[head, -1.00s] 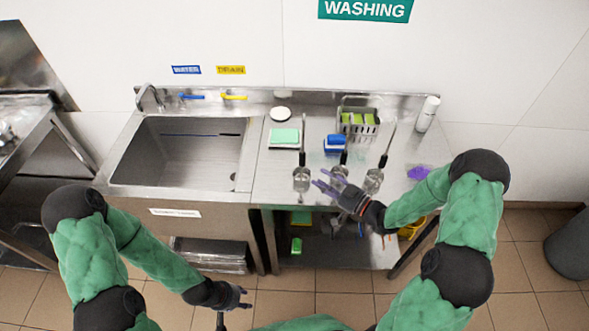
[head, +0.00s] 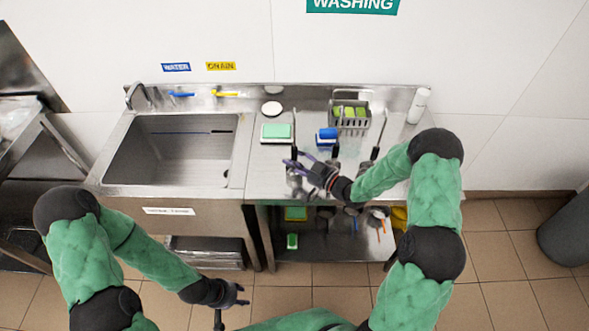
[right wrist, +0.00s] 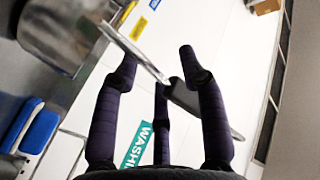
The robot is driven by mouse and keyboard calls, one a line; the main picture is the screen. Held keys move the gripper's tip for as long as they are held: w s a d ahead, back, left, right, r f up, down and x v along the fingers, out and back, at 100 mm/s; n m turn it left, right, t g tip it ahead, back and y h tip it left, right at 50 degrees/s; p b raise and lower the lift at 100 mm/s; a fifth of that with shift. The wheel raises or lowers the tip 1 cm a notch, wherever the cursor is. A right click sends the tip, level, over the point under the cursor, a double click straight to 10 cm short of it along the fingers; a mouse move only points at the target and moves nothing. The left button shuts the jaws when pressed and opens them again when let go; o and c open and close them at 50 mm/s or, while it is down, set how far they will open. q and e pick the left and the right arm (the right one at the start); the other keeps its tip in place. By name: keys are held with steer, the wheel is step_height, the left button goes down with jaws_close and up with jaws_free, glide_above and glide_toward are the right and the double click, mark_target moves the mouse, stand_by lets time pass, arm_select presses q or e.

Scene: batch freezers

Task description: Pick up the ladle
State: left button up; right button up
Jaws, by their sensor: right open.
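Several ladles with steel bowls and upright dark-gripped handles stand on the steel counter (head: 262,180). The left ladle (head: 294,128) has its handle upright beside my right gripper (head: 292,166), whose purple fingers are spread and partly cover its bowl. The right ladle (head: 380,135) stands further right, partly behind my right arm. In the right wrist view, a ladle handle (right wrist: 138,52) with a dark section runs diagonally among the open fingers (right wrist: 160,68); I cannot tell whether they touch it. My left gripper (head: 240,294) hangs low in front of the counter, away from the ladles; its grip is unclear.
The sink (head: 170,150) is left of the ladles. A green sponge (head: 277,131), a blue brush (head: 327,136) and a wire basket (head: 350,115) stand behind them. A white bottle (head: 418,105) is at the back right. A lower shelf (head: 335,245) holds several items.

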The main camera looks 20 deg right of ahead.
jaws_close()
steer(key=shift+r, duration=0.1)
